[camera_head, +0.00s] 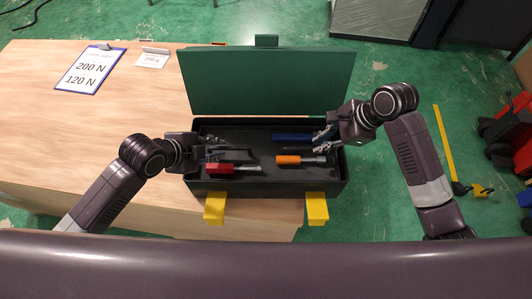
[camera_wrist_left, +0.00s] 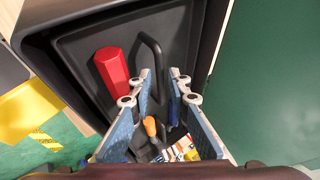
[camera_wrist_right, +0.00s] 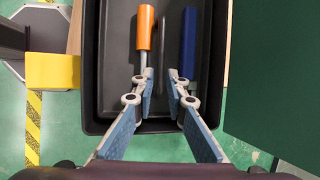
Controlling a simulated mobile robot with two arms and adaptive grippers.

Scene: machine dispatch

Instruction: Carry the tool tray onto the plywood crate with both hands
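The dark tool tray (camera_head: 262,170) sits in the toolbox under its open green lid (camera_head: 268,83). It holds a red-handled tool (camera_head: 225,169), an orange-handled tool (camera_head: 290,160) and a blue tool (camera_head: 292,137). My left gripper (camera_head: 212,152) is over the tray's left end; in the left wrist view a black handle bar (camera_wrist_left: 157,65) rises between its parted fingers (camera_wrist_left: 164,85). I cannot identify the plywood crate.
The toolbox stands at the right end of a wooden table (camera_head: 100,140), with yellow latches (camera_head: 317,208) in front. A clipboard (camera_head: 90,70) and a small card (camera_head: 152,58) lie at the back left. Red and black items (camera_head: 515,130) stand at the far right.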

